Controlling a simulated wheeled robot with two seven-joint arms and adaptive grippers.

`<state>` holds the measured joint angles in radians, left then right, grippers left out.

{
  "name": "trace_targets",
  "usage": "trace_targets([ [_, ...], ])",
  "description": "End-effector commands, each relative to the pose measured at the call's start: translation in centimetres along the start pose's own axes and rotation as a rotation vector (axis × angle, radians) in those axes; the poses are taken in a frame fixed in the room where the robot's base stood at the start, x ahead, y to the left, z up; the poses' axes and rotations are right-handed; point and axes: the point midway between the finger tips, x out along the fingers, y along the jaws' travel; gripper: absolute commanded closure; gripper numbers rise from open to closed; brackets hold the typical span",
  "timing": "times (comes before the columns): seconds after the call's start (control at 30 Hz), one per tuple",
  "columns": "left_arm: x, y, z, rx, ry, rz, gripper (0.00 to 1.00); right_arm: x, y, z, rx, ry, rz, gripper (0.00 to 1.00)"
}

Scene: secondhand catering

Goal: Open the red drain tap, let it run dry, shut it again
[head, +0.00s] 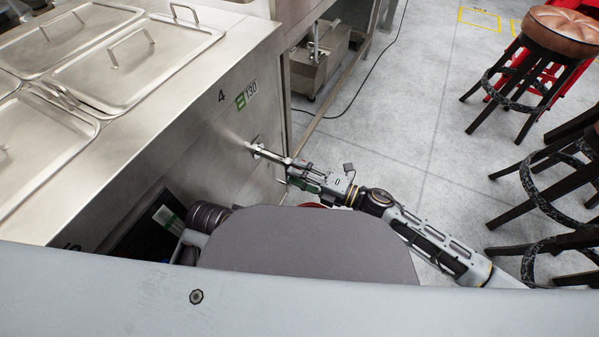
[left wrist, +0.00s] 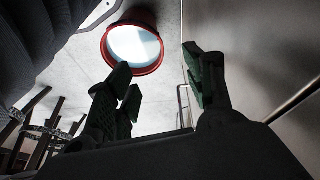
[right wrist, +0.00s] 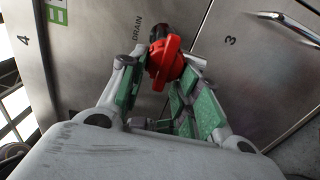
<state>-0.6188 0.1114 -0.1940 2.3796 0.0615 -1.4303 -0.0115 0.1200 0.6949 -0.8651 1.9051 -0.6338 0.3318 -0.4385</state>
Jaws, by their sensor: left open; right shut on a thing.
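The red drain tap handle (right wrist: 165,62) sits under the "DRAIN" label on the steel front, in the right wrist view. My right gripper (right wrist: 158,76) is shut on it, with a finger on either side. A red bucket (left wrist: 157,65) with a pale, shiny surface inside shows in the left wrist view. My left gripper (left wrist: 160,80) is open and empty near it. Whether water runs from the tap cannot be seen.
The steel counter (head: 170,110) with lidded pans (head: 135,60) stands on the left. Bar stools (head: 550,50) stand at the right. A dark cable (head: 375,75) lies on the floor. The floor between the counter and stools is mostly clear.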

Motion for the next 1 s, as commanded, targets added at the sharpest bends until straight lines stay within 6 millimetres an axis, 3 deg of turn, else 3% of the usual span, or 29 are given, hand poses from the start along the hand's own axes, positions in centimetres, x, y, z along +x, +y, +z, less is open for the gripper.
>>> trace_targets([
  [0.3,0.01,0.02,0.04,0.000,-0.001,0.001,0.47,-0.03,-0.17,-0.09,-0.002,0.001,-0.002,0.91],
  [0.33,0.04,0.02,0.07,0.000,-0.002,0.001,0.47,-0.03,-0.17,-0.10,-0.002,0.001,-0.002,0.64],
  [0.47,0.17,0.03,0.20,0.000,-0.006,0.001,0.47,-0.03,-0.14,-0.07,-0.001,0.001,-0.002,0.47],
  [1.0,0.24,0.06,0.42,0.002,-0.011,0.001,0.47,-0.57,-0.08,0.02,-0.001,-0.001,-0.001,0.47],
])
